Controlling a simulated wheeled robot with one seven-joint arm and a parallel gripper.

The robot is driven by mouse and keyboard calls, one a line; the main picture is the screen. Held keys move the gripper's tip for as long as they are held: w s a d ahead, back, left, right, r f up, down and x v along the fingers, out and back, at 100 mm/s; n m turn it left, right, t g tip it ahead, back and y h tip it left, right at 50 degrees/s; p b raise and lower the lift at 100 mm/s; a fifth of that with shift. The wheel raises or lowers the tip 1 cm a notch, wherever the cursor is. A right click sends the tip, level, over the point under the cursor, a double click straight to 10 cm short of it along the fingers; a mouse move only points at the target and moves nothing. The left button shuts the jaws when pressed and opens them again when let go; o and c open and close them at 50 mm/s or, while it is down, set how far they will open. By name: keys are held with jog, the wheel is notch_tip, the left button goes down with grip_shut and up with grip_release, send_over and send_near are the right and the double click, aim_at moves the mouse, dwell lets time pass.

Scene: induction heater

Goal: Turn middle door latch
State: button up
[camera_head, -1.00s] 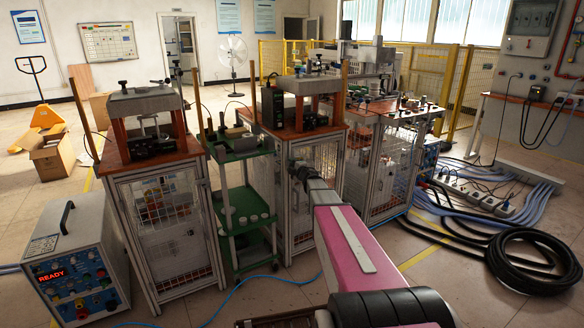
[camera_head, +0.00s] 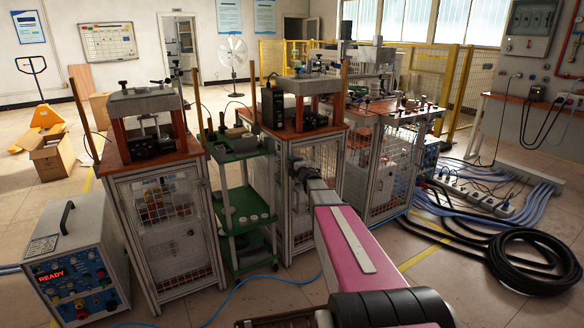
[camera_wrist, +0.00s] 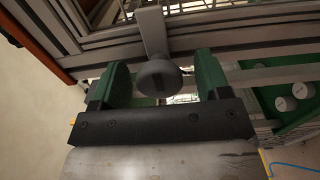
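The middle cabinet's mesh door (camera_head: 318,160) is at the centre of the head view, partly hidden behind my arm. The door latch (camera_wrist: 158,77) is a grey rounded knob on a flat metal arm in the wrist view. It lies between the two green fingers of my gripper (camera_wrist: 160,80). The fingers are apart, with a visible gap on each side of the knob. In the head view my gripper is at the upper left of the middle door, and its fingertips and the latch are too small and covered to make out.
A green shelf cart (camera_head: 245,205) stands close left of the middle cabinet. Other caged cabinets stand on the left (camera_head: 165,225) and right (camera_head: 385,170). A control box (camera_head: 75,265) reading READY is front left. Coiled black hoses (camera_head: 535,260) lie on the right floor.

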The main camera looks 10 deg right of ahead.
jog(key=v, duration=1)
jog(key=shift+s, duration=0.4)
jog(key=shift+d, duration=0.1)
